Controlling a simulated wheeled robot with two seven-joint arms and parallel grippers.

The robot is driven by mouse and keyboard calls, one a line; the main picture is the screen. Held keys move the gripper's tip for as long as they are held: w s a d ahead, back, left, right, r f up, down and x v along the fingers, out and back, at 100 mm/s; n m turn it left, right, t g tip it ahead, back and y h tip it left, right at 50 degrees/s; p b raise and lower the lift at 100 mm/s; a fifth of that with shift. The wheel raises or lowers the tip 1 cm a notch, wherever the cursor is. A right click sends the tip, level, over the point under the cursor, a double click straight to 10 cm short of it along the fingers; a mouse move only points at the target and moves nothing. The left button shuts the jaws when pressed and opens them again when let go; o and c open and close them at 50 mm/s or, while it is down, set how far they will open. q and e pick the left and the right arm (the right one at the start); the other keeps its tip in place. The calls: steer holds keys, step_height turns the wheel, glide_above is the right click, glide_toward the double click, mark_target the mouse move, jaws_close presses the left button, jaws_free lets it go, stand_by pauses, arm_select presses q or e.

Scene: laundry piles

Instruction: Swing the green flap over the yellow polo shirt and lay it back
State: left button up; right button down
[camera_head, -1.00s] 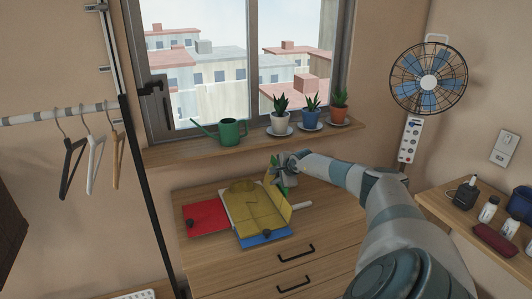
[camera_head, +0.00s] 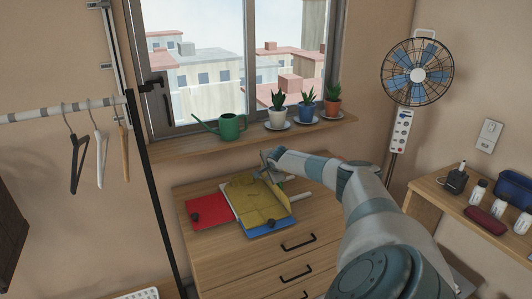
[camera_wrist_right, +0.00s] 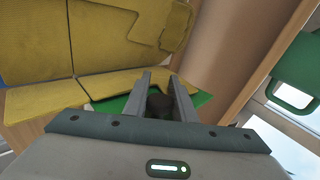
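The yellow polo shirt (camera_head: 246,204) lies on the folding board on the dresser. Its right part is raised and tilted inward with the green flap under it. The green flap (camera_wrist_right: 203,99) shows in the right wrist view as a narrow green edge behind the fingers, beside the yellow cloth (camera_wrist_right: 110,87). It is mostly hidden in the head view. My right gripper (camera_head: 268,163) is at the far right side of the shirt. In the right wrist view its fingers (camera_wrist_right: 160,88) are closed around a dark knob (camera_wrist_right: 160,106) at the green flap. My left gripper is out of view.
The red flap (camera_head: 206,208) lies flat at left and the blue flap (camera_head: 262,229) at the front, each with a dark knob. The windowsill (camera_head: 190,149) behind bears a green watering can (camera_head: 230,127) and potted plants.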

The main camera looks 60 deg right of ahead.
steer(key=c, duration=1.5)
jaws_free()
steer(key=shift+w, duration=0.15)
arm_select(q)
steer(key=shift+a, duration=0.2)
arm_select(e)
steer(key=shift+o, duration=0.2)
steer(key=shift+s+a, duration=0.1)
steer(key=shift+s, duration=0.1)
steer(key=shift+v, duration=0.8)
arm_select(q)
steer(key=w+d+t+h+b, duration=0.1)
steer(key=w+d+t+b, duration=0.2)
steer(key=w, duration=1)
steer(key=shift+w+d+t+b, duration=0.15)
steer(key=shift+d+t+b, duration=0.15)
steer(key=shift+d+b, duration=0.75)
arm_select(e)
steer(key=v, duration=1.5)
steer(key=shift+r, duration=0.25)
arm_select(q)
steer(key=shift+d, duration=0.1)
